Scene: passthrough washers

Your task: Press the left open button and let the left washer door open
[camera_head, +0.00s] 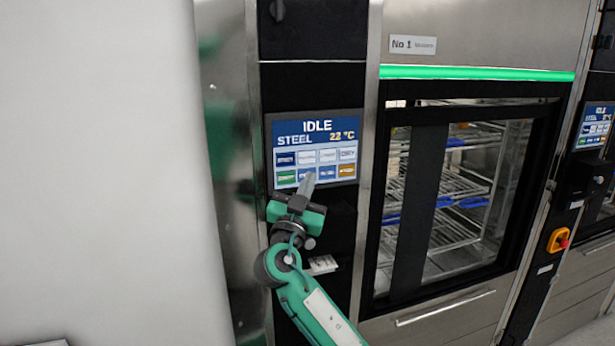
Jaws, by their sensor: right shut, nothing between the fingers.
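The left washer's control screen (315,142) reads IDLE, STEEL and 22 °C. It has two rows of small buttons, including a green one (286,177) at lower left and an orange one (347,170) at lower right. Their labels are too small to read, so I cannot tell which is the open button. My right gripper (308,182) is shut and empty, its tip in front of the lower row, just right of the green button. I cannot tell whether it touches the screen. The left washer door (532,190), glass in a black frame, looks closed. My left gripper is out of view.
A green light strip (478,73) runs above the door, under a "No 1" plate (413,45). Wire racks show behind the glass. An orange and red switch (559,240) and a second screen (594,127) are at right. A blank white surface (95,170) fills the left.

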